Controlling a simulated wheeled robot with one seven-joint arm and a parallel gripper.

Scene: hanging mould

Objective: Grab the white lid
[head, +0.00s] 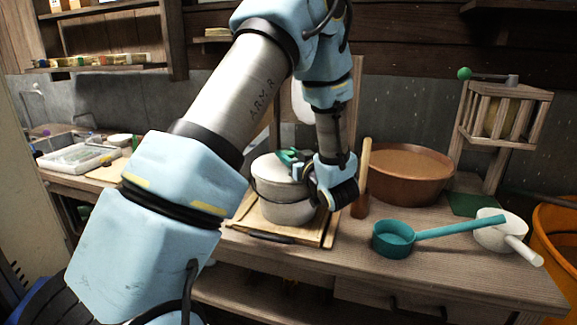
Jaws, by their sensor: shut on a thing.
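The white lid (268,170) sits on a white pot (287,211) on a wooden board on the bench. A green piece (291,156) shows at the top of the lid, beside my gripper. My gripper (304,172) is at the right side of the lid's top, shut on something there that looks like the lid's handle. The wrist hides the right part of the lid and pot. The lid looks level and appears to rest on the pot; I cannot see any gap.
A brown bowl (408,176) stands right of the pot, with a wooden stick (363,180) upright between them. A teal ladle (394,238) and a white ladle (497,235) lie at the front right. A wooden rack (503,114) stands behind. An orange tub (556,240) is at the far right.

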